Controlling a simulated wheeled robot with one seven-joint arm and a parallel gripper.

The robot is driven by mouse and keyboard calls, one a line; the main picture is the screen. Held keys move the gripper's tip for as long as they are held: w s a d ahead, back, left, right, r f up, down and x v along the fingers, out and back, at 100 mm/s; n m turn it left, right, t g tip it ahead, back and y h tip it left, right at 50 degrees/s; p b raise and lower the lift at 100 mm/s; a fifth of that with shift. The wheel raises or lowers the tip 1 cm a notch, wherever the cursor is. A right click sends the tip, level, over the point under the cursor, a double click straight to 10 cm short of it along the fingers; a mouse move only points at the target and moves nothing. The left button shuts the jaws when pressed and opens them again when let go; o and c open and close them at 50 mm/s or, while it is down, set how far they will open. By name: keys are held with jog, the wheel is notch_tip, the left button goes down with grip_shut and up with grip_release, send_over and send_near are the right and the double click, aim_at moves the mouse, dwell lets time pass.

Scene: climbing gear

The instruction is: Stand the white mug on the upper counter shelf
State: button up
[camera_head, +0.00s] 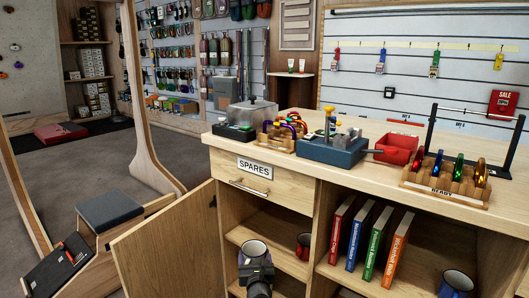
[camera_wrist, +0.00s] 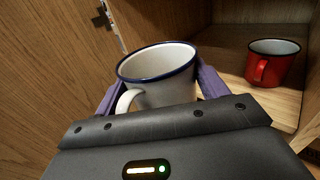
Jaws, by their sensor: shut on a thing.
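The white mug (camera_head: 254,247), with a dark blue rim, is upright or slightly tilted at the open left compartment of the counter. In the wrist view the mug (camera_wrist: 160,72) sits between my two purple fingers, its handle toward the camera at lower left. My gripper (camera_head: 256,264) is shut on it from the front. The upper shelf (camera_head: 287,259) is the wooden board in that compartment; it shows in the wrist view (camera_wrist: 283,102) to the right of the mug. My gripper hides the mug's base, so I cannot tell whether it touches the shelf.
A red mug (camera_head: 303,246) stands on the shelf at right, also in the wrist view (camera_wrist: 271,64). The open cabinet door (camera_head: 165,245) is close on the left. Several books (camera_head: 370,240) and a blue mug (camera_head: 456,284) occupy the right compartment. A drawer (camera_head: 262,183) is above.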

jog(key=s+d+f+h+p, duration=0.1)
jog(key=s+d+f, duration=0.3)
jog(key=s+d, duration=0.15)
jog(key=s+d+f+m+p, duration=0.1)
jog(key=s+d+f+p, duration=0.2)
jog(key=d, duration=0.4)
jog(key=s+d+f+h, duration=0.1)
jog(key=s+d+f, duration=0.3)
jog(key=s+d, duration=0.25)
jog(key=s+r+p, duration=0.3)
jog(key=r+p, duration=3.5)
jog(key=r, duration=0.2)
jog(key=shift+a, duration=0.15)
jog(key=shift+s+f, duration=0.1)
jog(key=s+f, duration=0.4)
jog(key=f, duration=0.1)
jog(key=shift+s+f, duration=0.15)
